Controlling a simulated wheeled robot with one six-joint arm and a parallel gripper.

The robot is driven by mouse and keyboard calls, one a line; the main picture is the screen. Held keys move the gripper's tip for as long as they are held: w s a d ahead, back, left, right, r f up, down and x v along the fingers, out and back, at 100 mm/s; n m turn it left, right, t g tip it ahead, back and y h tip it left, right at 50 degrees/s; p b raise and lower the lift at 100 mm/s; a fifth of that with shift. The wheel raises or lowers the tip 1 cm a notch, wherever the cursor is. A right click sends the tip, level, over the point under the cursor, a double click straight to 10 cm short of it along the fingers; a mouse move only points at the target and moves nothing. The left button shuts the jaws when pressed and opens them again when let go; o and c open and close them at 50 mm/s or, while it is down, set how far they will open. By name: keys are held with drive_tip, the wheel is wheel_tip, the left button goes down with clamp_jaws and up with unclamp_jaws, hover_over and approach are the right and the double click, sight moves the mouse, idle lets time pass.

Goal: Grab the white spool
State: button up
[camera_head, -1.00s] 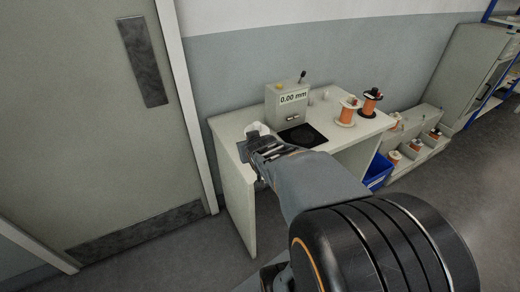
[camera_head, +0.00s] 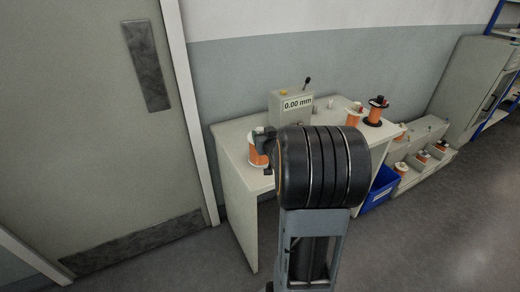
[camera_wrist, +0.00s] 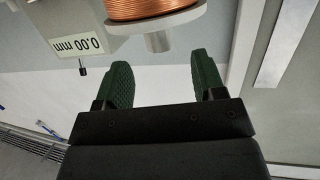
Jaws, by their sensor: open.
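A spool with white flanges and orange-copper wire (camera_head: 257,152) stands upright at the left end of the pale table. In the wrist view, which is upside down, a copper-wound spool with a pale flange and hub (camera_wrist: 155,14) lies at the top, just beyond the fingertips. My gripper (camera_wrist: 163,68) is open, its two green-padded fingers apart with nothing between them. The hub end sits near the gap, and I see no contact. In the head view my arm's black link hides most of the gripper and the spool's right side.
A grey box reading 0.00 mm (camera_head: 291,108) stands at the table's back. Another orange spool (camera_head: 354,116) and a black-flanged spool (camera_head: 376,111) stand at the right end. A blue bin (camera_head: 380,189) and a stepped rack with spools (camera_head: 425,160) are right of the table.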

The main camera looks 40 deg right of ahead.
sight(260, 129)
drive_tip(key=shift+x, duration=2.8)
drive_tip(key=shift+f, duration=0.15)
clamp_jaws()
drive_tip(key=shift+r, duration=0.2)
